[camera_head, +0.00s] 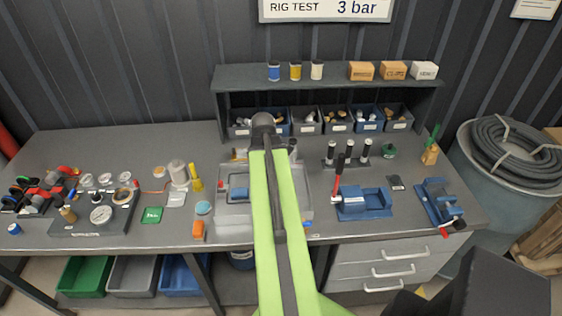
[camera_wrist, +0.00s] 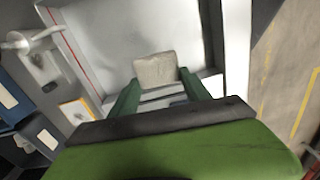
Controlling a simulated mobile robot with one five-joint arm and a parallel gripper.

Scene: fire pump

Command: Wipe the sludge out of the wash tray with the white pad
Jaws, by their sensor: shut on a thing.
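My gripper (camera_wrist: 157,82) shows in the wrist view with its two green fingers shut on the off-white pad (camera_wrist: 155,68). The pad is a small, rough, pale block held across the fingertips over the pale wash tray (camera_wrist: 112,35). I cannot tell whether the pad touches the tray floor. In the head view the grey wash tray (camera_head: 233,222) sits at the middle of the bench, and my arm covers its middle. My gripper and the pad are hidden there. I cannot make out sludge clearly in either view.
A blue block (camera_head: 238,193) shows at the tray's left part. A yellow bottle (camera_head: 196,182), an orange item (camera_head: 198,230) and a teal round item (camera_head: 203,208) stand left of the tray. A blue fixture (camera_head: 362,203) stands to the right. A shelf (camera_head: 330,78) is behind.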

